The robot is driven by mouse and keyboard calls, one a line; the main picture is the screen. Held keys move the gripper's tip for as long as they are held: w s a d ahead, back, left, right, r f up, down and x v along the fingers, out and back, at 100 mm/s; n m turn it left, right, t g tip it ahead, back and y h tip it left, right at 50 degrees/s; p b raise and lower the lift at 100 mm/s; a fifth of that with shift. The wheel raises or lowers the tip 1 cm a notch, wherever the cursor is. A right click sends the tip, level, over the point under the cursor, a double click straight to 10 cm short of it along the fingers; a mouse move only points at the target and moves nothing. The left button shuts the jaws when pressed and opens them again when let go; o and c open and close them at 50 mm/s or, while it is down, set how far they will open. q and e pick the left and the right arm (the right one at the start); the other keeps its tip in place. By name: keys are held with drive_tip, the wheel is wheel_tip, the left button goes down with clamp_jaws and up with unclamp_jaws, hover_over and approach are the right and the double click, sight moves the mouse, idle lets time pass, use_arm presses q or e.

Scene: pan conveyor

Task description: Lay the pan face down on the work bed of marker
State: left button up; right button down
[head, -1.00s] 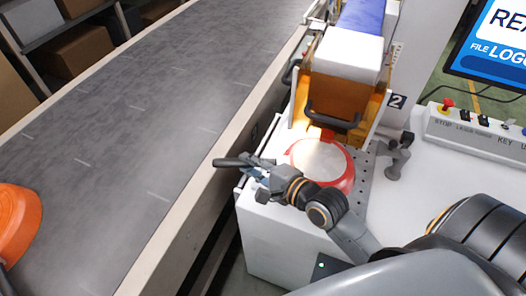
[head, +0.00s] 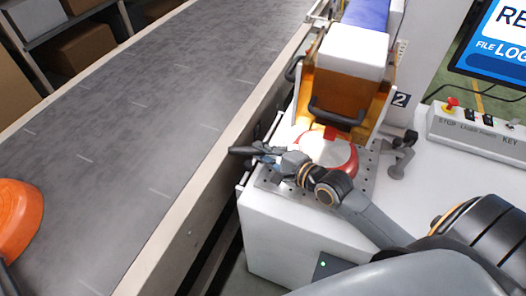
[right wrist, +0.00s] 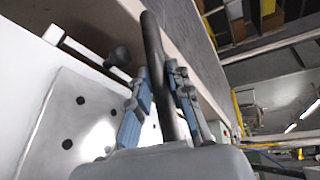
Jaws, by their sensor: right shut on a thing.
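A red pan (head: 345,157) with a pale round base facing up is over the perforated work bed (head: 272,186) of the marker (head: 352,62). My right gripper (head: 262,157) is shut on its dark handle (head: 242,150), which points left toward the conveyor. In the right wrist view the handle (right wrist: 152,45) runs between the two fingers (right wrist: 160,95). My forearm hides part of the pan's near side. I cannot tell whether the rim touches the bed. My left gripper does not show.
A grey conveyor (head: 130,110) runs along the left, with an orange pan (head: 18,215) on it. An orange guard with a black handle (head: 335,115) stands behind the bed. A grey clamp (head: 402,150) is right of the bed, and a control box (head: 470,130) lies farther right.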

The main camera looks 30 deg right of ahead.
drive_tip(key=shift+f, duration=0.1)
drive_tip(key=shift+f, duration=0.25)
drive_tip(key=c, duration=1.2)
unclamp_jaws()
drive_tip(key=shift+f, duration=0.1)
drive_tip(key=shift+r, duration=0.55)
drive_tip(key=v, duration=1.2)
drive_tip(key=shift+f, duration=0.1)
drive_tip(key=shift+s+f, duration=0.1)
